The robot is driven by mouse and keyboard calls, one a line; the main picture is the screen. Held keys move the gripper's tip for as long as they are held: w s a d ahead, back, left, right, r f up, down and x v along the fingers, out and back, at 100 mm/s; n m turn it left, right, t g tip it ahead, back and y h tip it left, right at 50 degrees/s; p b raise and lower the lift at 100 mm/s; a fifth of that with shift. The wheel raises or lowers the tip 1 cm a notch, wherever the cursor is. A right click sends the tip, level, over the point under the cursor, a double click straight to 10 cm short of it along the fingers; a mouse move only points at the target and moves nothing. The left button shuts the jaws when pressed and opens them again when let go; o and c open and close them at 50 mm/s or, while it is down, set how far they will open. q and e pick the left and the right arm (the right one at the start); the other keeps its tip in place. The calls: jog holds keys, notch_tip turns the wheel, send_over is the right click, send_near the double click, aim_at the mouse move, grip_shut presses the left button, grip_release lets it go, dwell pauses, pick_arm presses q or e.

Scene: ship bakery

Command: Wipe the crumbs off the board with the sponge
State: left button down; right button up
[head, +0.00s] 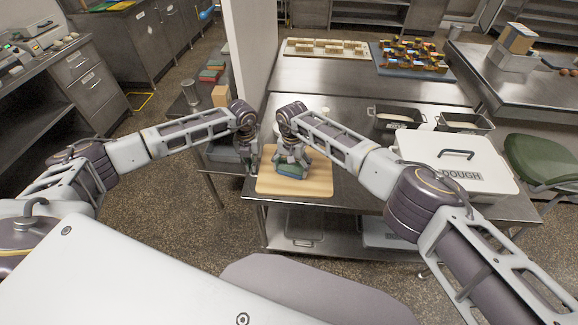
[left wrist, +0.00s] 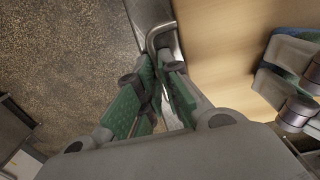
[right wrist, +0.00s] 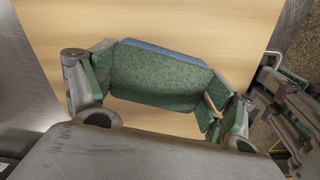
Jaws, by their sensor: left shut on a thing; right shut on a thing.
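The pale wooden board (head: 318,181) lies at the near left corner of the steel table. The green sponge (head: 291,171), with a blue layer, is on or just above it. In the right wrist view the sponge (right wrist: 160,80) sits between the fingers of my right gripper (right wrist: 160,92), which is shut on it. My left gripper (head: 247,163) is at the board's left edge. In the left wrist view its fingers (left wrist: 160,85) close around a curved metal handle (left wrist: 160,34) beside the board (left wrist: 220,45). I cannot make out any crumbs.
A white box marked DOUGH (head: 455,165) stands on the table to the right, near my right arm. Dark tubs (head: 396,117) are behind it. A tray of colourful pieces (head: 412,57) and a pale board (head: 325,48) lie at the back. A partition (head: 250,50) rises at the left.

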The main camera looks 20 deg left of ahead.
aim_at(301, 167)
jog(key=shift+w+d+f, duration=0.1)
jog(key=shift+w+d, duration=0.1)
jog(key=shift+d, duration=0.6)
jog(key=shift+w+d+f, duration=0.1)
jog(key=shift+w+d, duration=0.1)
jog(key=shift+d, duration=0.6)
jog(key=shift+r, duration=0.15)
jog(key=shift+a+r, duration=0.15)
jog(key=shift+r, duration=2.85)
pick_arm(q)
jog(key=c, duration=1.5)
grip_release()
jog(key=shift+r, duration=0.1)
notch_tip(301, 167, up, 12)
